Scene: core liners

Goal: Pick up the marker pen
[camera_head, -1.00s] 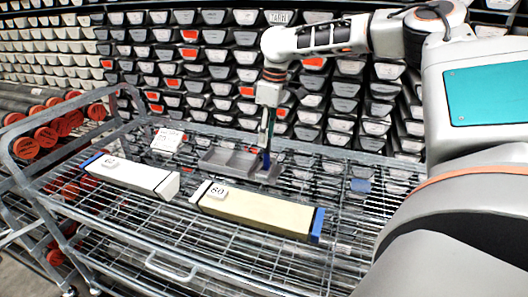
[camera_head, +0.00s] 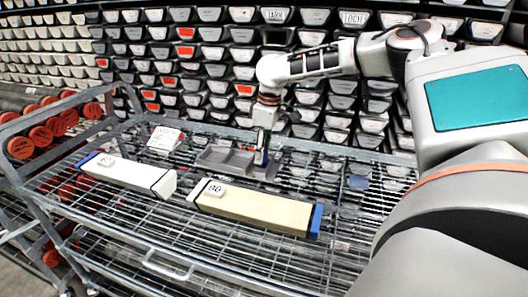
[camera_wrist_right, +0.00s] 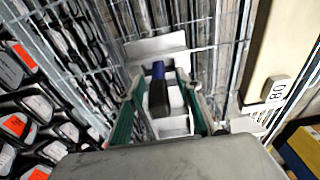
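The marker pen, dark with a blue end, shows in the right wrist view (camera_wrist_right: 158,92). It stands in or over the small grey tray (camera_head: 225,158) on the wire cart, between my right gripper's fingers. My right gripper (camera_head: 262,152) points down at the tray's right end. In the wrist view its two green-padded fingers (camera_wrist_right: 160,108) are apart, with a gap on each side of the pen, so it looks open. In the head view the pen is mostly hidden by the fingers. My left gripper is out of view.
A cream core box (camera_head: 255,208) with blue end and number block lies in front of the tray. A white core box (camera_head: 130,174) lies to its left. A white label block (camera_head: 165,139) stands behind. Racks of core trays fill the back; the cart's right side is mostly clear.

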